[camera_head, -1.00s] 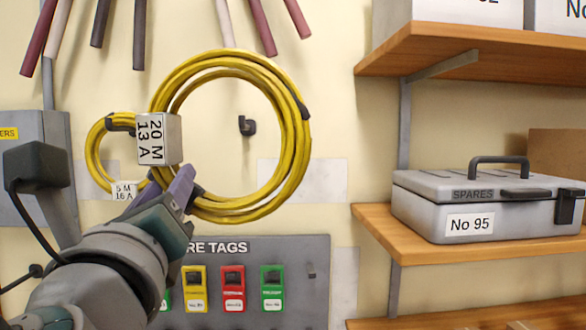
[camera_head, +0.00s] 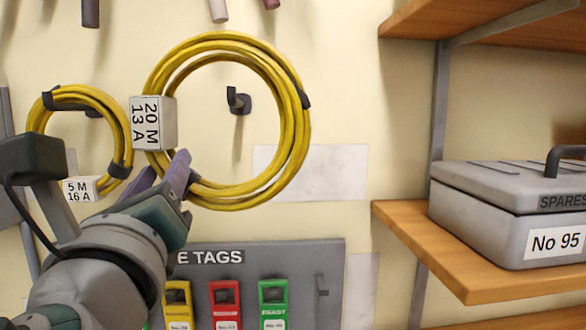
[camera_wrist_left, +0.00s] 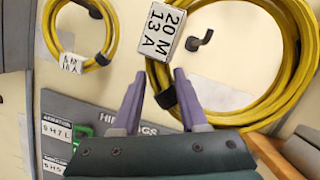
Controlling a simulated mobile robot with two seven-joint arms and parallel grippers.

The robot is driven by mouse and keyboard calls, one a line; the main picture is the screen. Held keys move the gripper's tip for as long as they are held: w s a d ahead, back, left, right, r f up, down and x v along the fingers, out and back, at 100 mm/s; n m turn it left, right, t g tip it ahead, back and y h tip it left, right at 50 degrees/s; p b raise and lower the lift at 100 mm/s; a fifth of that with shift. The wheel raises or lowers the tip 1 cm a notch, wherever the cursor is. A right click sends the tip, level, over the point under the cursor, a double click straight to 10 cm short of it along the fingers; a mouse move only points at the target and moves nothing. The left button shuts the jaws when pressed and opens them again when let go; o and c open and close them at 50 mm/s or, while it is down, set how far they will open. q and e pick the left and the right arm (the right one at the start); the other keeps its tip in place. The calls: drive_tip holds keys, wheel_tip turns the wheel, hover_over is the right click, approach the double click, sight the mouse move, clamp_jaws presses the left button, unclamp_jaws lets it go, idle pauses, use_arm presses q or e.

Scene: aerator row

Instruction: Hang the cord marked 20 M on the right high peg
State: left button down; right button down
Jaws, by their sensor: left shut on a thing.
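The yellow coiled cord (camera_head: 290,140) has a white block tag reading 20 M 13 A (camera_head: 153,123), also in the left wrist view (camera_wrist_left: 164,32). My left gripper (camera_head: 170,172) is shut on the lower left of this coil, just below the tag; the wrist view shows the cord between its fingers (camera_wrist_left: 158,78). The dark hooked peg (camera_head: 239,101) on the wall shows through the loop, a little above its middle. The loop appears in front of the peg, with no visible contact. In the wrist view the peg (camera_wrist_left: 200,41) also shows inside the loop. My right gripper is out of view.
A smaller yellow cord tagged 5 M 16 A (camera_head: 79,189) hangs on a peg at left. Below is a grey tag board (camera_head: 330,255) with coloured tags. At right, wooden shelves (camera_head: 415,235) stick out, one bearing a grey SPARES case (camera_head: 475,215). Bare wall lies between.

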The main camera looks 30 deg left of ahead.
use_arm(q)
drive_tip(key=shift+x, duration=1.05)
drive_tip(key=shift+w+a+f+b, duration=0.55)
drive_tip(key=shift+w+a+b, duration=0.65)
drive_tip(key=shift+w, duration=0.8)
drive_tip(key=shift+w+a+f+b, duration=0.5)
drive_tip(key=shift+w+a+b, duration=0.7)
drive_tip(key=shift+w, duration=0.75)
drive_tip(key=shift+w+a+f+b, duration=0.55)
drive_tip(key=shift+w+a+b, duration=0.6)
drive_tip(key=shift+w, duration=0.85)
